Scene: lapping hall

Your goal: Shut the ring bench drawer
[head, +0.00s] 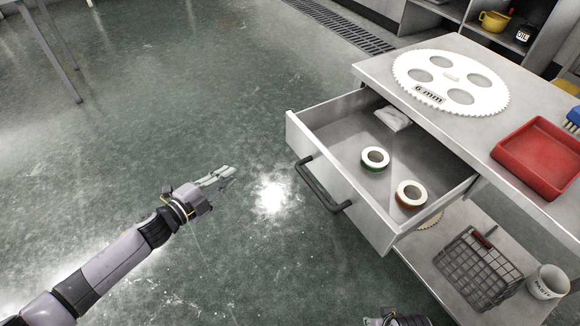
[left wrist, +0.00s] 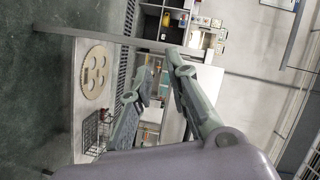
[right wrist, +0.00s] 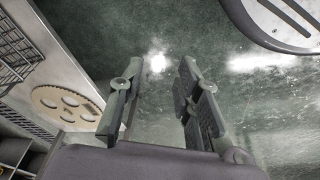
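The ring bench drawer (head: 385,227) is pulled out from under the bench top (head: 375,72) in the head view. Its dark bar handle (head: 323,188) is on the front panel. Inside lie a green-edged ring roll (head: 375,159), a brown-edged ring roll (head: 410,194) and a white packet (head: 393,117). My left gripper (head: 232,176) is left of the handle, apart from it, over the floor. Its fingers are apart and empty in the left wrist view (left wrist: 160,62). My right gripper's fingers are apart and empty in the right wrist view (right wrist: 159,68); only part of that arm shows at the head view's bottom edge.
A white toothed disc (head: 452,80) and a red tray (head: 540,157) are on the bench top. The lower shelf holds a wire basket (head: 477,268), a white cup (head: 547,282) and a tan toothed disc (right wrist: 67,105). The floor left of the drawer is clear.

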